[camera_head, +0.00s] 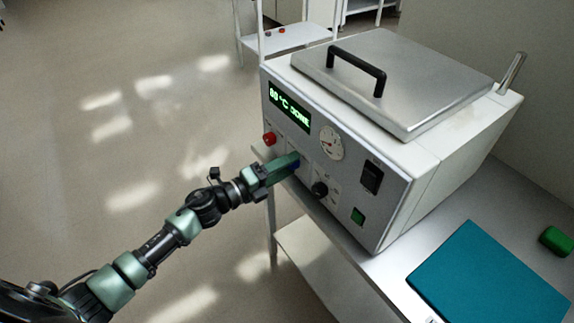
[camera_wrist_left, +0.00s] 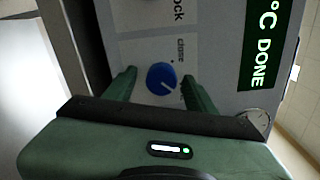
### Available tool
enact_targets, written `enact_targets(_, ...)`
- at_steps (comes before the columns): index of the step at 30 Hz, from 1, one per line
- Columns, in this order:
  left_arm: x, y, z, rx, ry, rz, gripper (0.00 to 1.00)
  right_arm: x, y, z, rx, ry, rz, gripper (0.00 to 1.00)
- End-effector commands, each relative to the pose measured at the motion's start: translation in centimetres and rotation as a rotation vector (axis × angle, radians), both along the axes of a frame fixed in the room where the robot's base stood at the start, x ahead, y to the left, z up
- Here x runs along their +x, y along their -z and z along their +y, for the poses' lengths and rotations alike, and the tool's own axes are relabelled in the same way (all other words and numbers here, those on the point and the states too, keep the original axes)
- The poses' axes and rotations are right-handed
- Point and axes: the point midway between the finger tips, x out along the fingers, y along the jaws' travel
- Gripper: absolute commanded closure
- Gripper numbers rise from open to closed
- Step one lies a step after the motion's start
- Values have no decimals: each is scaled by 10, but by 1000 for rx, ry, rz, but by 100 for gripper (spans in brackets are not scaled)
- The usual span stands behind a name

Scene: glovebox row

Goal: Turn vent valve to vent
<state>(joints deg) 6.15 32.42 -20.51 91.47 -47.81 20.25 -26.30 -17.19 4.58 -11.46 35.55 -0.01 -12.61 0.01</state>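A round blue knob (camera_wrist_left: 161,78) with a white pointer line sits on the front panel of the oven-like chamber (camera_head: 400,193). I take it for the vent valve; a partly readable label, like "close", is beside it in the left wrist view. My left gripper (camera_head: 297,161) is at the panel. In the left wrist view, its green fingers (camera_wrist_left: 160,88) stand apart on either side of the knob, with gaps visible, so it is open. In the head view, the gripper mostly hides the knob. My right gripper is not in view.
The panel also has a lit green display (camera_head: 289,107) reading 80 °C DONE, a red button (camera_head: 269,139), a dial gauge (camera_head: 331,143), a black knob (camera_head: 320,188) and a green switch (camera_head: 358,215). A teal mat (camera_head: 485,275) and green block (camera_head: 557,241) lie right.

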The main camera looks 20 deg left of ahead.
Motion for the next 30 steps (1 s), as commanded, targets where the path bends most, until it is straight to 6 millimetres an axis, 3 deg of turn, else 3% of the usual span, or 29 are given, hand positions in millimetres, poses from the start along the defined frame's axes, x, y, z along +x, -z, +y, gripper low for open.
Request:
enact_targets(8,-3,0,3,-2,-2,-1,45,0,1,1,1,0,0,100)
enact_targets(21,-55,2,43,0,0,1,45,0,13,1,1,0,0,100)
enact_targets(30,-62,-1,49,-2,-1,0,45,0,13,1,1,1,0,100)
